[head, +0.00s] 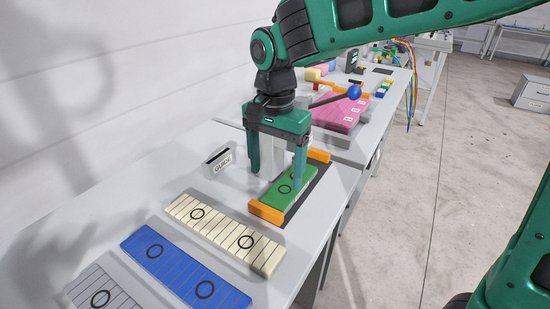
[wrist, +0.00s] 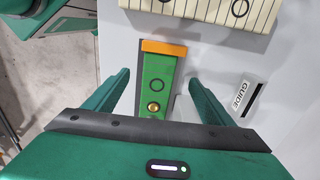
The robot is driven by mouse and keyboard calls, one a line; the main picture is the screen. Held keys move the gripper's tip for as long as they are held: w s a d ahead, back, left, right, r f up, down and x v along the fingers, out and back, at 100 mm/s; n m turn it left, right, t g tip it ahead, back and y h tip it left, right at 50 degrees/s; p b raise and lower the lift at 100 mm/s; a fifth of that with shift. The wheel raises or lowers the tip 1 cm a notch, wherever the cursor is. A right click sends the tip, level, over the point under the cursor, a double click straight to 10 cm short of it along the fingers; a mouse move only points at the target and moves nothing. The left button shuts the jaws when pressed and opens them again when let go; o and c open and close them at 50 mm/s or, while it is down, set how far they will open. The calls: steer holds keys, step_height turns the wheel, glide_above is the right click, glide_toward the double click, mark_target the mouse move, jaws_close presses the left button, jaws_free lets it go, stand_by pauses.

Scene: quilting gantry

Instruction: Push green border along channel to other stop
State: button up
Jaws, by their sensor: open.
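The green border (head: 285,186) is a flat strip with circle marks, lying in a dark channel (head: 307,194). Its near end is at the near orange stop (head: 266,212), and the wrist view shows little or no gap there. The far orange stop (head: 319,155) is at the channel's other end. My gripper (head: 277,179) is open above the green border, one finger to each side and nothing between them. In the wrist view the border (wrist: 152,76) shows a brass knob (wrist: 153,106) between the fingers. The border's far end is hidden by my gripper.
A white block labelled GUIDE (head: 219,163) stands left of the channel. Cream (head: 222,233), blue (head: 183,272) and grey (head: 97,292) strips lie nearer. Pink pieces (head: 338,111) lie on the table beyond. The table's right edge runs close beside the channel.

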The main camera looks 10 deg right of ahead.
mark_target(276, 199)
step_height(276, 199, down, 8)
steer(key=shift+r, duration=0.15)
stand_by(0.4)
steer(key=c, duration=1.2)
